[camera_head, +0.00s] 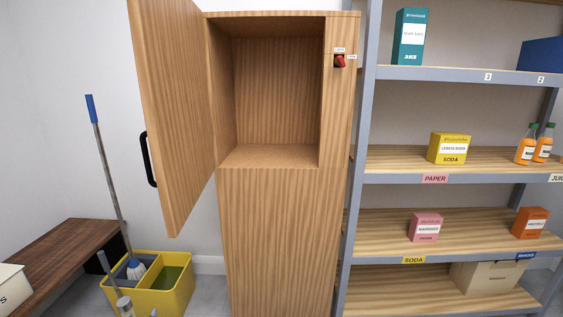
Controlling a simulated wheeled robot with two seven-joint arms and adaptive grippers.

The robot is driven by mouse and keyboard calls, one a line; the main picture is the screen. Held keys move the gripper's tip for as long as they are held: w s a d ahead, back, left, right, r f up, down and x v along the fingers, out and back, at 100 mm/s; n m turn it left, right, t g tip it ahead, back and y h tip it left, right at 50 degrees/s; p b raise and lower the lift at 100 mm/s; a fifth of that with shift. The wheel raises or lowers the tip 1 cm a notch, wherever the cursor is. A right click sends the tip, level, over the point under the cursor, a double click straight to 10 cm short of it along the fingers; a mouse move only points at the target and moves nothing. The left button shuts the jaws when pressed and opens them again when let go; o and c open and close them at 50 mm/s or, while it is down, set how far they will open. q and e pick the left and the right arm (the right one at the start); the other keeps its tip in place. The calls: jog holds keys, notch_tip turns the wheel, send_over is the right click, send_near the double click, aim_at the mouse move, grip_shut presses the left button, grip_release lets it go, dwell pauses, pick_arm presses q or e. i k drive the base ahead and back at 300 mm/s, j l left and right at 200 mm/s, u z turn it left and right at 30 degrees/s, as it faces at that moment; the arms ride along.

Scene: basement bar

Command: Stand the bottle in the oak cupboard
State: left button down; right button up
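The oak cupboard (275,240) stands in the middle of the head view. Its door (175,110) is swung open to the left and has a black handle (151,160). The upper compartment (270,155) is open and looks empty. Two orange bottles with green caps and white labels stand upright side by side on the shelf at the right, a left one (525,144) and a right one (544,144). I cannot tell which one the task means. Neither of my grippers is in view.
A metal-framed shelf unit (450,178) right of the cupboard holds a yellow box (449,148), a teal box (410,37), a pink box (425,227) and an orange box (530,223). A yellow mop bucket (165,298) and dark bench (65,250) stand left.

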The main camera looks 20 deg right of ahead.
aim_at(272, 154)
jog(key=i+l, duration=0.1)
jog(key=l, duration=0.35)
jog(key=i+l, duration=0.1)
jog(key=l, duration=0.75)
jog(key=i+z, duration=0.05)
